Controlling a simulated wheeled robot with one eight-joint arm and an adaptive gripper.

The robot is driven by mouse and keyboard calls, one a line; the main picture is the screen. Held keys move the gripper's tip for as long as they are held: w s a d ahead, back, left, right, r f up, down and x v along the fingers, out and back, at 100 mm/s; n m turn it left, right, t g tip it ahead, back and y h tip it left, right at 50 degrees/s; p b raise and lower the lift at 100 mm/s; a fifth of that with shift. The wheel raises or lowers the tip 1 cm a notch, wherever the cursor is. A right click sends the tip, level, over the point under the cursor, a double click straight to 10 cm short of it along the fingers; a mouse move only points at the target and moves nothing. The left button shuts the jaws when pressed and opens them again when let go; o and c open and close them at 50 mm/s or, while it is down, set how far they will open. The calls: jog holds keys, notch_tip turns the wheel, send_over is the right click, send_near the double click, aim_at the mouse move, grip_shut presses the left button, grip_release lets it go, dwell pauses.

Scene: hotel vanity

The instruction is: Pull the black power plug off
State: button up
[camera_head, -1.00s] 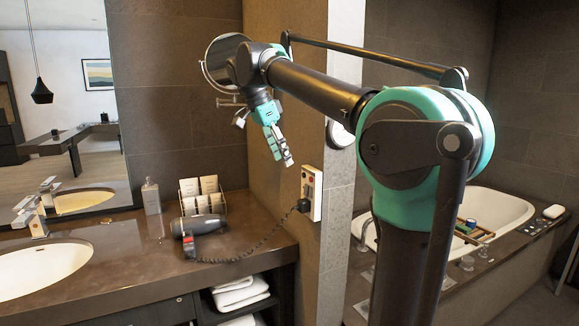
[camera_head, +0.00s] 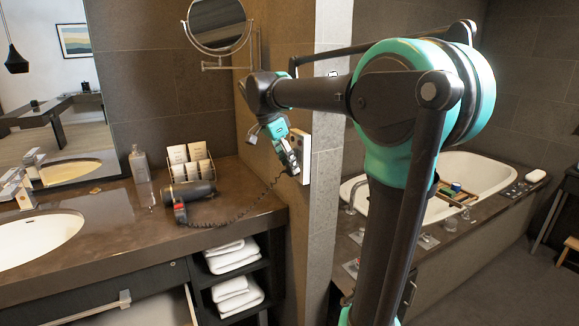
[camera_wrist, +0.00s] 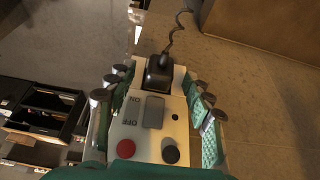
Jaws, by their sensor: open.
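The black power plug (camera_wrist: 158,73) sits in the far end of a white wall panel, with its cord leading away from it. My gripper (camera_wrist: 158,108) is open over the panel in the wrist view, one finger on each side of it. The fingertips reach to about the level of the plug, and the plug is not visibly gripped. In the head view my gripper (camera_head: 288,160) is in front of the white panel (camera_head: 322,155) and hides the plug.
The panel carries an ON/OFF switch (camera_wrist: 153,112), a red button (camera_wrist: 125,149) and a black knob (camera_wrist: 170,154). A coiled cord (camera_head: 245,215) runs to a dark hair dryer (camera_head: 190,192) on the counter (camera_head: 110,235).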

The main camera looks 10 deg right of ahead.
jog(key=shift+d+f, duration=0.25)
jog(key=shift+f, duration=0.45)
jog(key=shift+c, duration=0.2)
grip_shut()
jog(key=c, duration=0.7)
grip_release()
jog(key=shift+c, duration=0.2)
grip_shut()
jog(key=shift+a, duration=0.4)
jog(key=shift+s+a, duration=0.2)
jog(key=shift+a, duration=0.3)
jog(key=shift+s+a, duration=0.2)
jog(key=shift+a, duration=0.3)
